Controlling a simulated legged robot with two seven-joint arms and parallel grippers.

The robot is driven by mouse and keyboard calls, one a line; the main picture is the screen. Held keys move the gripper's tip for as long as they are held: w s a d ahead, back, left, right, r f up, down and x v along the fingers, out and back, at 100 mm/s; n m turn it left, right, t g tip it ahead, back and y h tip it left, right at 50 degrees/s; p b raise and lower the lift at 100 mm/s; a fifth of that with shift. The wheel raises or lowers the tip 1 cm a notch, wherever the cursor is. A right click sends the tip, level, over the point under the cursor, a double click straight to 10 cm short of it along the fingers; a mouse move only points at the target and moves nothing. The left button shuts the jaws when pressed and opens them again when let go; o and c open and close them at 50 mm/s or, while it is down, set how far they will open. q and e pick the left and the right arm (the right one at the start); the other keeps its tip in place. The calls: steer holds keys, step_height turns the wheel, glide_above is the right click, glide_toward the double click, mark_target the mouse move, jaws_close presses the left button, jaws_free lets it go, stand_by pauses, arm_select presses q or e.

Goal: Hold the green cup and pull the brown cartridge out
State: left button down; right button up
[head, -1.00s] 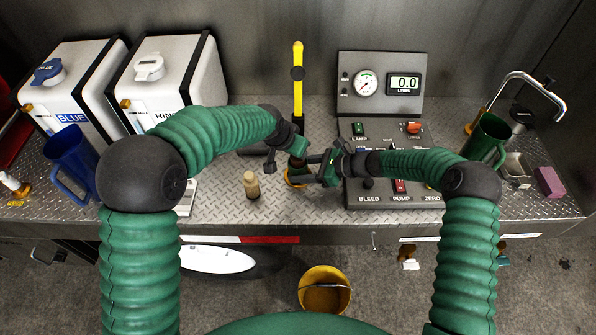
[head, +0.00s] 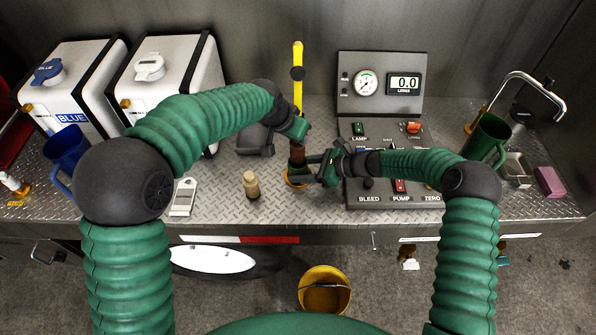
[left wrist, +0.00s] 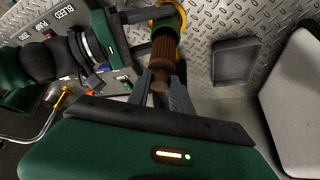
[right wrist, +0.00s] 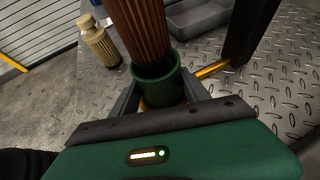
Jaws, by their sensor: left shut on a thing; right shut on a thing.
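The brown ribbed cartridge (head: 297,157) stands upright between my two grippers, and its length shows in the left wrist view (left wrist: 163,48). My left gripper (head: 297,139) is shut on its top end. The green cup (right wrist: 158,84) is around the cartridge's lower end in the right wrist view; how deep the cartridge sits is hidden. My right gripper (right wrist: 155,98) is shut on the cup from the side. In the head view the cup (head: 299,170) is partly covered by the right gripper's fingers, above a yellow ring (head: 290,181).
A grey tray (head: 256,140) lies behind my left arm. The yellow upright handle (head: 298,75) rises behind the cup. The control panel (head: 395,195) is close on the right, under my right arm.

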stand_by(0.3)
steer(key=o, duration=1.1)
steer(key=shift+w+f, duration=0.1)
steer(key=shift+c, duration=0.2)
steer(key=v, duration=1.2)
steer(key=shift+d+f, duration=0.1)
steer(key=shift+d, duration=0.1)
